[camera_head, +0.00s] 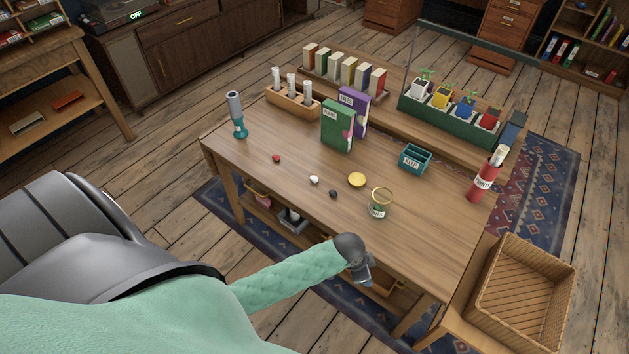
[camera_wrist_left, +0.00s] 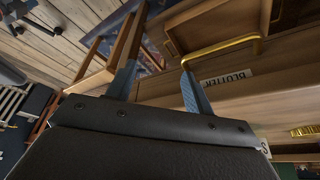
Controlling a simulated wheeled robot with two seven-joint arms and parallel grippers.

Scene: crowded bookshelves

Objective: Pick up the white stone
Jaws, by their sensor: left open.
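The white stone (camera_head: 314,180) is a small pale lump lying on the wooden table (camera_head: 430,235), towards its near left part. A black stone (camera_head: 333,194) lies close to its right, and a red stone (camera_head: 276,158) lies farther left. My left gripper (camera_head: 366,276) is at the table's near edge, apart from the white stone and nearer to me. In the left wrist view its two blue-grey fingers (camera_wrist_left: 158,75) stand apart with nothing between them. The white stone does not show in that view. My right gripper is not in view.
A yellow disc (camera_head: 356,180) and a gold-rimmed glass jar (camera_head: 380,205) sit right of the stones. Green and purple boxes (camera_head: 337,127) stand behind. A drawer labelled BLOTTER with a brass handle (camera_wrist_left: 222,47) is close to my left gripper. The tabletop around the white stone is mostly clear.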

